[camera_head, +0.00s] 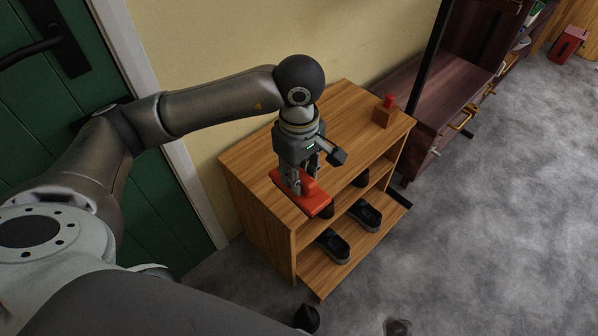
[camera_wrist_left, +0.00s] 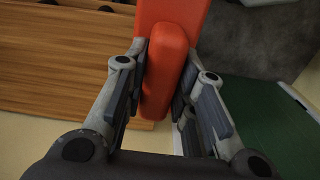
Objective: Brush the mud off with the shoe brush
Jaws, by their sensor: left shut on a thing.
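My left gripper (camera_head: 303,182) is shut on a red brush, the shoe brush (camera_head: 316,203), at the front left edge of the wooden shoe cabinet (camera_head: 345,110). In the left wrist view, the two fingers (camera_wrist_left: 163,62) sit on either side of the brush's raised grip (camera_wrist_left: 166,85). The brush's bristles are hidden. Dark shoes stand in the cabinet: one (camera_head: 333,245) and another (camera_head: 365,214) on the lower shelf. Dark shoe tips, partly hidden, show on the shelf above, one just under the brush. I cannot make out mud. My right gripper is not in view.
A small wooden block with a red top (camera_head: 386,111) stands on the cabinet's back right corner. A dark wood bench (camera_head: 440,95) is beyond it. A green door (camera_head: 60,110) is at left. The grey floor (camera_head: 480,210) at right is mostly clear.

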